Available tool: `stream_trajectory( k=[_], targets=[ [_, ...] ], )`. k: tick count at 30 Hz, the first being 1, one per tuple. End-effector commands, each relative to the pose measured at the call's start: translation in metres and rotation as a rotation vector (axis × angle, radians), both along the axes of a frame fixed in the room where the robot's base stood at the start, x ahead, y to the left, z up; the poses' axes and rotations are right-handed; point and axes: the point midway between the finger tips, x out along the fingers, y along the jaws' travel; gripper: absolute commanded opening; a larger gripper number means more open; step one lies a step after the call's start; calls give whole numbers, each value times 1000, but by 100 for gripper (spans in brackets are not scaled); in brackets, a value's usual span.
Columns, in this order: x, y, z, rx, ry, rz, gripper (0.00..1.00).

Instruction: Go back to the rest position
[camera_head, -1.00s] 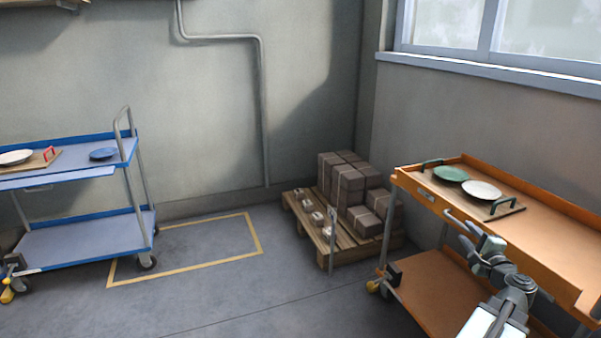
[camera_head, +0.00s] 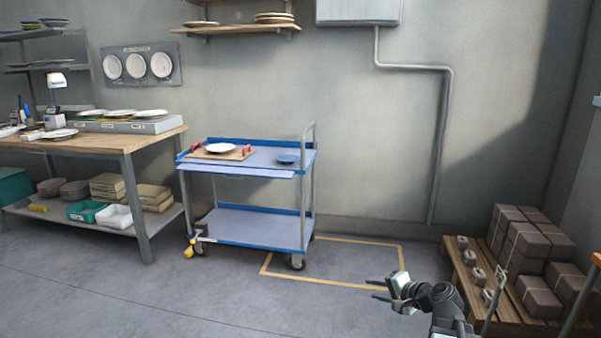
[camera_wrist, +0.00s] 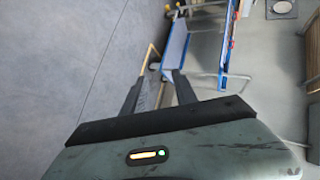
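My gripper (camera_head: 371,289) is at the lower right of the head view, over the floor in front of the yellow-marked rectangle. Its two fingers point left and stand apart. In the wrist view the fingers (camera_wrist: 159,78) are also spread, with nothing between them. Part of the blue cart (camera_wrist: 176,45) shows beyond them. The arm reaches in from the bottom edge of the head view.
A wooden workbench (camera_head: 125,143) stands left. A pallet (camera_head: 462,268) with boxes stands right, close to my arm. Open floor lies front left.

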Motion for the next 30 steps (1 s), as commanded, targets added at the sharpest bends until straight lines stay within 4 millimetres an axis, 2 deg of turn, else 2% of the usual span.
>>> stream_trajectory(
  k=[1, 3, 6, 9, 11, 12, 14, 18, 20, 21, 26, 30],
  targets=[
    [-2, 41, -11, -53, 32, 90, 34],
    [-10, 85, -28, -136, 76, 201, 34],
    [-28, 135, -50, -256, 137, 349, 34],
    [-52, 174, -74, -397, 205, 496, 34],
    [-70, 188, -88, -501, 256, 588, 34],
    [-82, 189, -97, -570, 296, 639, 34],
    [-97, 179, -108, -670, 359, 697, 34],
    [-131, 126, -122, -866, 535, 775, 34],
    [-148, 106, -123, -931, 622, 826, 34],
    [-150, 108, -102, -926, 617, 846, 34],
    [-148, 108, -54, -924, 613, 840, 34],
    [-148, 109, -7, -922, 611, 839, 34]
  ],
)
